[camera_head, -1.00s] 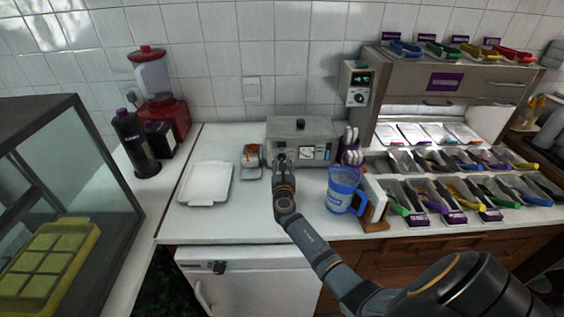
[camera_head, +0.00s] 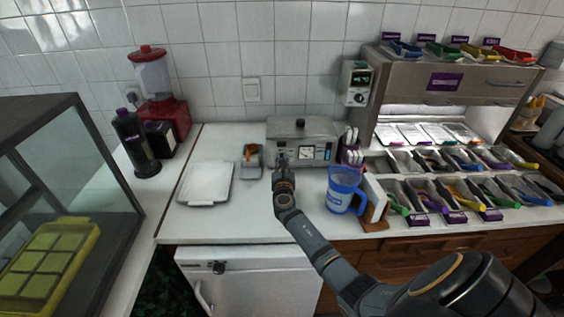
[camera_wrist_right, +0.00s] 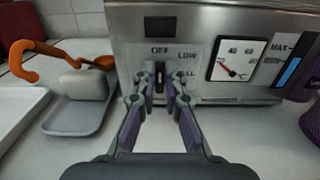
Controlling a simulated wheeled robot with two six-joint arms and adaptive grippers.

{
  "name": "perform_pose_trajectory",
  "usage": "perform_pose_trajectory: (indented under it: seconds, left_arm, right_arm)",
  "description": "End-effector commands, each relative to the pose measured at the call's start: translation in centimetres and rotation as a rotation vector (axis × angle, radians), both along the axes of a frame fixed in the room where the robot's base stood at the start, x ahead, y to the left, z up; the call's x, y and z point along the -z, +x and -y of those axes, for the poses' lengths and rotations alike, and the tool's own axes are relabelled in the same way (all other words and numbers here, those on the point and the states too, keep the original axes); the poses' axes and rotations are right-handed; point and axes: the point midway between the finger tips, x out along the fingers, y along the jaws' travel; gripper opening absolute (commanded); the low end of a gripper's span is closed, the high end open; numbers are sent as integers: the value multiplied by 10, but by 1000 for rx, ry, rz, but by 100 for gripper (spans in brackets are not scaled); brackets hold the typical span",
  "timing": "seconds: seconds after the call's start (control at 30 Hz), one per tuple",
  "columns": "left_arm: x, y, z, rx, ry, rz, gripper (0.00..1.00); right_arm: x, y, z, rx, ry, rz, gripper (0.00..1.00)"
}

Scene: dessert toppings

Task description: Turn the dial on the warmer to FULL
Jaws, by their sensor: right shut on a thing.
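The warmer (camera_head: 316,152) is a grey metal box with a black lid knob, at the back of the white counter. Its front shows OFF, LOW and a partly hidden label ending in LL in the right wrist view. The small dark dial (camera_wrist_right: 159,79) sits below OFF, between my fingertips, and is mostly covered by them. My right gripper (camera_wrist_right: 160,90) is shut on the dial, one finger on each side; it also shows at the warmer's front in the head view (camera_head: 282,162). The dial's exact setting is hard to read. My left gripper is out of view.
On the warmer's front are a gauge (camera_wrist_right: 237,60) with a red needle and a blue level strip (camera_wrist_right: 290,72). Left of it, an orange-handled utensil (camera_wrist_right: 50,50) rests over a grey tray (camera_wrist_right: 65,122). A blue jug (camera_head: 340,190) stands right of my arm. A white tray (camera_head: 205,183) lies left.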

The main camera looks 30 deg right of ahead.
Motion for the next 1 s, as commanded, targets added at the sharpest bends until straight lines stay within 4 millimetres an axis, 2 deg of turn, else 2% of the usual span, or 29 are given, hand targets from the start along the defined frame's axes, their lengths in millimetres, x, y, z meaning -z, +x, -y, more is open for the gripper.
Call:
perform_pose_trajectory:
  seconds: [0.37,1.0]
  left_arm:
    - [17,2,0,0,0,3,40]
    - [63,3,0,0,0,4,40]
  right_arm:
    - [4,-1,2,0,167,104,0]
    - [9,-5,8,0,683,419,0]
